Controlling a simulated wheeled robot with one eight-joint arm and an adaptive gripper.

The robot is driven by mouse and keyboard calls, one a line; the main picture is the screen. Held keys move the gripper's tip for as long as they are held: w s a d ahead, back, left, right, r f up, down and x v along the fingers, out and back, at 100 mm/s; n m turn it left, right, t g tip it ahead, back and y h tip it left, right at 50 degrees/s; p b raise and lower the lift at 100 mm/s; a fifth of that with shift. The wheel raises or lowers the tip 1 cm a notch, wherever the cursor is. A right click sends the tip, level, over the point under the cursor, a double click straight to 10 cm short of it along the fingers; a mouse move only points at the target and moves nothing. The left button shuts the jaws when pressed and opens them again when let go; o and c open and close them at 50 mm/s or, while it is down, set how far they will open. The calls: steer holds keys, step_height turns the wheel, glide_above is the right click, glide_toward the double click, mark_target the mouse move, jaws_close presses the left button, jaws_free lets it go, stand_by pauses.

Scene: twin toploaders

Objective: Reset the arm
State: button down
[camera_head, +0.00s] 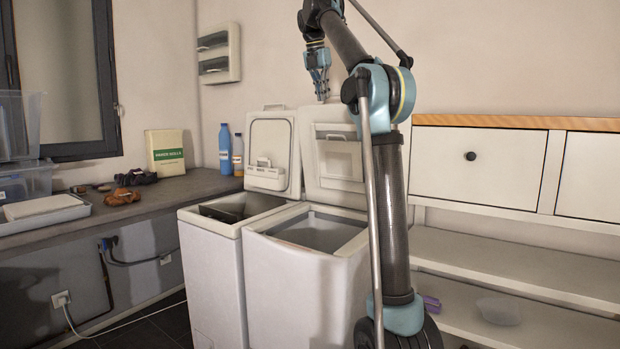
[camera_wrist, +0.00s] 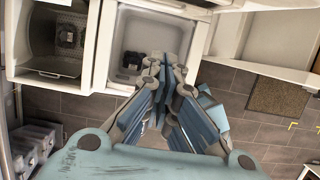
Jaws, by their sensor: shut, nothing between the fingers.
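My gripper (camera_head: 321,96) hangs from my raised arm, pointing down, above the back of the two washers. It also shows in the wrist view (camera_wrist: 165,68), with its fingers together and nothing between them. The left toploader (camera_head: 212,262) and the right toploader (camera_head: 290,291) stand side by side with both lids up. The left lid (camera_head: 286,136) and the right lid (camera_head: 316,183) lean toward the wall. In the wrist view both open tubs show from above, the left tub (camera_wrist: 60,66) and the right tub (camera_wrist: 150,35), each with a dark part at the bottom.
A grey counter (camera_head: 170,193) at left holds plastic boxes (camera_head: 25,180), a green-and-white box (camera_head: 165,152), bottles (camera_head: 225,148) and small items. A white cabinet with drawers (camera_head: 490,168) and open shelves (camera_head: 520,262) stands at right. A clear bowl (camera_head: 499,311) sits on the lower shelf.

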steer(key=s+d+f+m+y, duration=0.1)
steer(key=s+d+f+m, duration=0.3)
steer(key=s+f+m, duration=0.5)
steer(key=s+d+f+m, duration=0.4)
steer(key=s+f+m, duration=0.2)
steer(key=s+f, duration=0.6)
steer(key=s+d+f+m, duration=0.1)
steer(key=s+f+m, duration=0.3)
steer(key=s+f, duration=0.3)
steer(key=s+f+m, duration=0.4)
steer(key=s+f, duration=0.3)
steer(key=f, duration=1)
steer(key=s+d+f+m+y, duration=0.1)
steer(key=s+f+m, duration=0.4)
steer(key=f, duration=0.8)
steer(key=shift+s+d+g, duration=0.3)
steer(key=shift+s+g, duration=0.1)
steer(key=shift+s, duration=0.55)
steer(key=c, duration=1.6)
jaws_free()
steer(key=shift+s+f, duration=0.25)
steer(key=shift+f, duration=0.05)
steer(key=shift+s, duration=0.1)
